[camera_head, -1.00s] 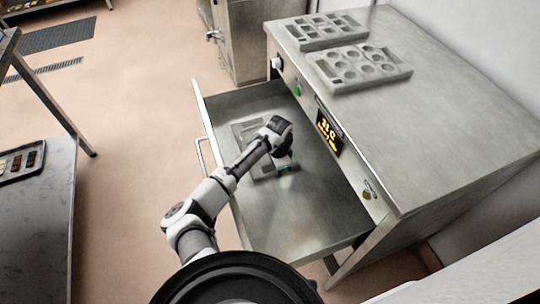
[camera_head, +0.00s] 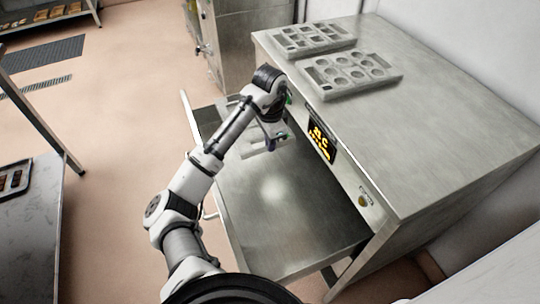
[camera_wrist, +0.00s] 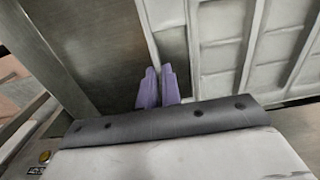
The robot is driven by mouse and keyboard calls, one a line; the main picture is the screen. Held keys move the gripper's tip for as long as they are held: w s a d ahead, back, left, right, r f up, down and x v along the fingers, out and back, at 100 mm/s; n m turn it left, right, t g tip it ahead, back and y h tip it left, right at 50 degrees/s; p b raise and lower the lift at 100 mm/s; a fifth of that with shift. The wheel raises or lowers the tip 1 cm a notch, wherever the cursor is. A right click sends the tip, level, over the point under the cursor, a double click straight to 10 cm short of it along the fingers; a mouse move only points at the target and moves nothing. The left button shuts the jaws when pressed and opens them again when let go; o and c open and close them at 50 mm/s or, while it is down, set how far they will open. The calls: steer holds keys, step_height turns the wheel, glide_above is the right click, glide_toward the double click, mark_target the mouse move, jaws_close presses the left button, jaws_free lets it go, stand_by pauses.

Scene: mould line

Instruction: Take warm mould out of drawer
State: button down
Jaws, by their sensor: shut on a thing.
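The drawer (camera_head: 285,220) is pulled open from the steel cabinet, its flat floor bare at the front. A pale grey mould (camera_head: 254,145) is at the drawer's far end, partly hidden by my arm. My gripper (camera_head: 272,143) is shut on the mould, apparently raised above the drawer floor. In the wrist view the purple fingertips (camera_wrist: 158,86) are close together at the mould's edge, and its square compartments (camera_wrist: 218,40) fill the upper right. Whether the mould is fully clear of the drawer floor is hard to tell.
Two more grey moulds lie on the cabinet top, one with mixed cavities (camera_head: 310,38) and one with round cavities (camera_head: 352,72). A lit display (camera_head: 320,140) is on the cabinet front. A steel table (camera_head: 30,235) with a dark tray (camera_head: 14,180) stands at the left.

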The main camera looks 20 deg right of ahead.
steer(key=shift+r+p, duration=0.3)
steer(key=shift+r, duration=0.6)
step_height(320, 180, up, 4)
steer(key=p, duration=0.4)
steer(key=shift+f, duration=0.3)
